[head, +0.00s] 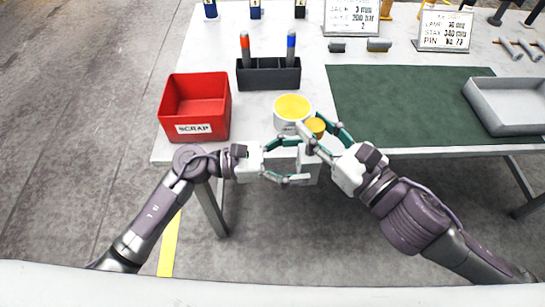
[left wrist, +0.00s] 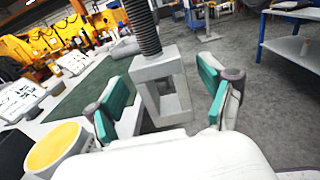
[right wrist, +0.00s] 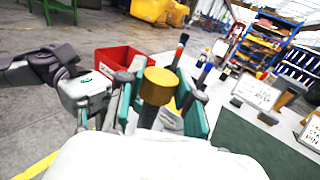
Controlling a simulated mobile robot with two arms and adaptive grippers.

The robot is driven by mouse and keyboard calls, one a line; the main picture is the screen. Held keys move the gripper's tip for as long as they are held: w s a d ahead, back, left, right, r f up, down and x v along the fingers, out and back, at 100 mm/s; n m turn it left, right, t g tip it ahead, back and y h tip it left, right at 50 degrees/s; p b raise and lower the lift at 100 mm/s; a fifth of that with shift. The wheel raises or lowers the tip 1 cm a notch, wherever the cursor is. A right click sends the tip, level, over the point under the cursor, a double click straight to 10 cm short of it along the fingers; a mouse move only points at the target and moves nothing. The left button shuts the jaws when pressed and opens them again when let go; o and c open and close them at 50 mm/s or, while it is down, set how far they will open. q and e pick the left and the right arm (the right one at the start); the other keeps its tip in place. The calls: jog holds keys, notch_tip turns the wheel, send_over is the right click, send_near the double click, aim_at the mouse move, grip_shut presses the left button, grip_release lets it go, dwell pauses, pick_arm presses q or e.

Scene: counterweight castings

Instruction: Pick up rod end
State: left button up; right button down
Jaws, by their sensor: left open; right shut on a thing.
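The rod end (head: 308,165) looks like a grey block with a square opening and a black threaded shank (left wrist: 145,25). A gold cylinder at its end shows in the right wrist view (right wrist: 158,84). My right gripper (head: 313,123) is shut on the rod end near the gold part and holds it in front of the table's near edge. My left gripper (head: 300,163) is open, with its fingers on either side of the grey block. In the left wrist view the block stands between the two teal pads (left wrist: 165,98), with gaps at both sides.
A white pot with a yellow top (head: 293,108) stands close behind the grippers. A red scrap bin (head: 196,130), a black holder with two markers (head: 268,77), a green mat (head: 410,105) and a grey tray (head: 508,122) are on the table. The mat is mostly bare.

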pick_arm(q)
jog(key=shift+w+d, duration=0.2)
jog(key=shift+d, duration=1.1)
jog(key=shift+c, duration=0.3)
grip_shut()
jog(key=shift+r, duration=0.1)
pick_arm(e)
jog(key=c, duration=0.7)
grip_release()
